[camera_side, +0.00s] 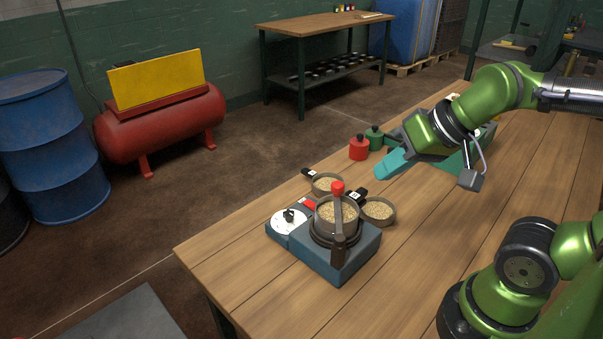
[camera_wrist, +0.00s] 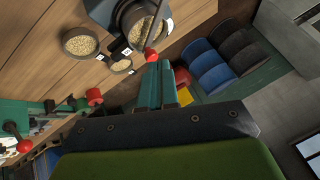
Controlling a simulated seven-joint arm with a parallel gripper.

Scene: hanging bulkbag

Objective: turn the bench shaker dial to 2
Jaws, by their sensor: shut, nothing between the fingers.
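The dial's markings are too small to read. My gripper (camera_side: 382,172) has teal fingers, shut and empty, held behind and to the right of the shaker, apart from it.
Two loose grain pans, one left (camera_side: 325,184) and one right (camera_side: 379,211), stand close to the shaker. A red canister (camera_side: 359,149) and a green canister (camera_side: 375,137) stand near my gripper. The bench (camera_side: 440,235) is clear to the shaker's right.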

